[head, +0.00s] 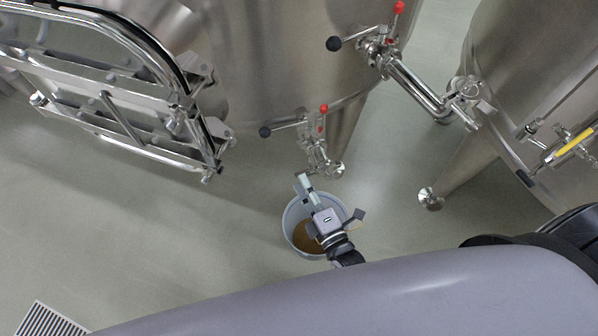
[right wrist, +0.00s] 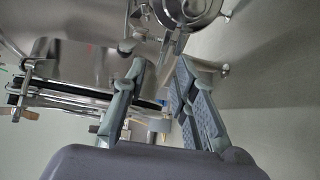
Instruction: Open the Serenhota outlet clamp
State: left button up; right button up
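The steel outlet of the middle vat (head: 270,50) carries a valve (head: 318,148) with a black-knobbed handle and a red lever. Its lower end has small clamp-like fittings (head: 310,172); at this size I cannot tell the clamp's exact state. My right gripper (head: 318,190) is just below this outlet, over the bucket. In the right wrist view, its two fingers (right wrist: 160,68) stand apart with nothing held between them. A round steel fitting with a clamp-like part (right wrist: 187,14) is beyond the fingertips, apparently not gripped. My left gripper is not in view.
A pale bucket (head: 289,222) with brown liquid stands on the floor under the gripper. An open hatch door (head: 120,105) hangs at left. A second valve and pipe (head: 415,85) run at upper right towards another vat (head: 540,60). A floor grate (head: 45,322) is at lower left.

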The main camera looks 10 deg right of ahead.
aim_at(299, 174)
jog(key=shift+w+a, duration=0.2)
jog(key=shift+w, duration=0.85)
jog(key=shift+w+a, duration=0.2)
jog(key=shift+w, duration=0.8)
jog(key=shift+c, duration=0.2)
grip_shut()
